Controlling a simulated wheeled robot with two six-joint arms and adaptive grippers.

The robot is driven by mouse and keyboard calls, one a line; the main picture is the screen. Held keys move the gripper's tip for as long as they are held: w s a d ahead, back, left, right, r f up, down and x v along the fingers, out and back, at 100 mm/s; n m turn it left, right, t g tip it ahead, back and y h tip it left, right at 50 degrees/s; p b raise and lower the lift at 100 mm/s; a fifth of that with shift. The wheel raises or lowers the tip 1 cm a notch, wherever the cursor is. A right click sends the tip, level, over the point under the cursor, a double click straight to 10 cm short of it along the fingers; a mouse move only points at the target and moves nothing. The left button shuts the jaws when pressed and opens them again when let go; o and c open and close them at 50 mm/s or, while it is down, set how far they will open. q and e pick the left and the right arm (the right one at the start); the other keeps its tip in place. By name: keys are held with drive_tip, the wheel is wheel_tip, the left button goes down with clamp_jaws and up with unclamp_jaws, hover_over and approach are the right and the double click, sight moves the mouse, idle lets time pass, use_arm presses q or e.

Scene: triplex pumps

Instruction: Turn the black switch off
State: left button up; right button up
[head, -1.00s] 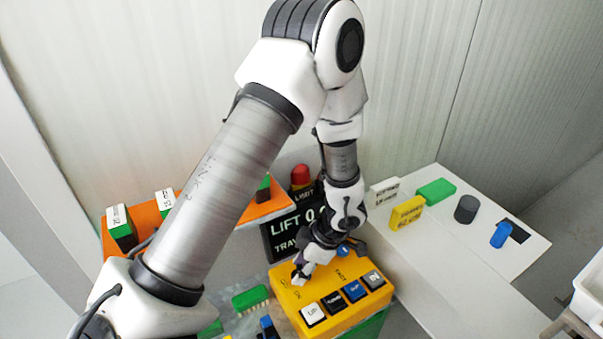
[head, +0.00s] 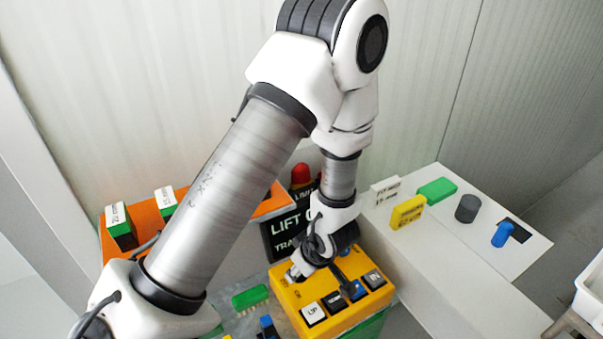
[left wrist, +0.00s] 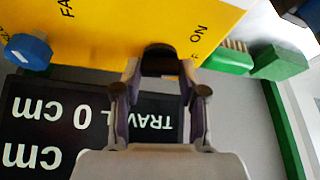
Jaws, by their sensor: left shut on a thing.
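The black switch (left wrist: 160,60) sits on the yellow control box (left wrist: 110,25) in the left wrist view, beside the printed word ON. My left gripper (left wrist: 160,75) is shut on the switch, one finger on each side of it. In the head view my left gripper (head: 294,272) is over the back left part of the yellow box (head: 316,289) and hides the switch. My right gripper is in neither view.
The box carries a white UP button (head: 313,314), black and blue buttons, and a blue knob (left wrist: 28,50). A black LIFT display (head: 285,232) stands behind it. A green brush (head: 250,297) lies left. A white table (head: 450,260) on the right holds several blocks.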

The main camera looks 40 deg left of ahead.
use_arm(q)
drive_tip(key=shift+s+f+m+t+b, duration=0.15)
drive_tip(key=shift+m+t+b, duration=0.35)
drive_tip(key=shift+m, duration=0.7)
drive_tip(key=o, duration=0.9)
drive_tip(key=shift+a, duration=0.1)
drive_tip(key=shift+c, duration=0.2)
drive_tip(key=v, duration=0.7)
drive_tip(key=shift+r, duration=0.4)
